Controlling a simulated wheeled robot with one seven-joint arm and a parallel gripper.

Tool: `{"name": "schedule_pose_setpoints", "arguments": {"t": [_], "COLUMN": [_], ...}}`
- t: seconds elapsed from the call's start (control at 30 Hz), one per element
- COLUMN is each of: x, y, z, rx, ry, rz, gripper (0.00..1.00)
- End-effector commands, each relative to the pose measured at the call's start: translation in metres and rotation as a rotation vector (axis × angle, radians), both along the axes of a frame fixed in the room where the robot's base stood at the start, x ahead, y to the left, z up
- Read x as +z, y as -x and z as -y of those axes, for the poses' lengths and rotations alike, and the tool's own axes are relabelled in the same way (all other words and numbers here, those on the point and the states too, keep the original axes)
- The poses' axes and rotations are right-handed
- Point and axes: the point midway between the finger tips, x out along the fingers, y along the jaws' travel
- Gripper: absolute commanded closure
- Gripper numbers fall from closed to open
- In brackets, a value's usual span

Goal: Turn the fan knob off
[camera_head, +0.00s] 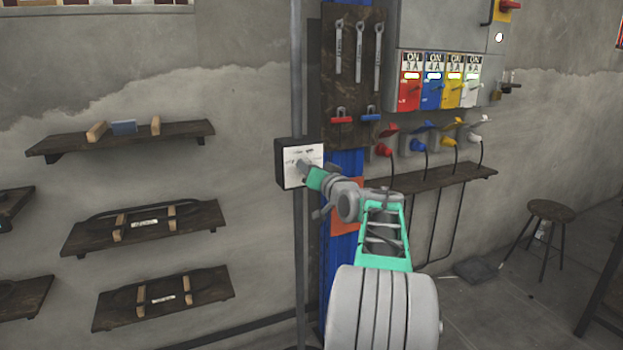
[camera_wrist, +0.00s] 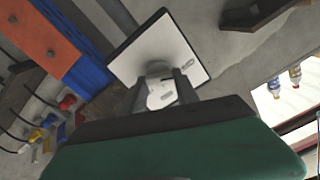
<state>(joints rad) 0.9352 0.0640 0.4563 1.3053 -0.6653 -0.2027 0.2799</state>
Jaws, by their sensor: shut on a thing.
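The fan control box (camera_head: 279,163) is dark with a white front plate, fixed to a vertical pole on the wall. It also shows in the wrist view (camera_wrist: 190,40), tilted in the picture. My gripper (camera_head: 304,168) reaches the front of the box from the right. In the wrist view my gripper's two dark fingers (camera_wrist: 160,84) are on either side of the knob and shut on it. My gripper hides the knob in the head view, and the knob's pointing direction cannot be read.
Right of the box are a blue post (camera_head: 335,270) with an orange plate (camera_head: 346,218), a wrench board (camera_head: 352,60) and coloured switches (camera_head: 440,85). Wooden shelves (camera_head: 145,225) are on the left wall. A stool (camera_head: 550,212) stands at the right.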

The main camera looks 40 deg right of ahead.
Motion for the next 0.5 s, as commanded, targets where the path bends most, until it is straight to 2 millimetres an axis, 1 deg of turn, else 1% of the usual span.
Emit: {"name": "schedule_pose_setpoints", "arguments": {"t": [0.03, 0.23, 0.5], "x": [-0.0033, -0.0015, -0.0006], "y": [-0.0002, -0.0004, -0.0003], "z": [-0.0003, -0.0005, -0.0004], "rx": [0.000, 0.001, 0.001], "ry": [0.015, 0.056, 0.066], "rz": [-0.005, -0.018, -0.021], "gripper": [1.00, 1.00, 1.00]}}
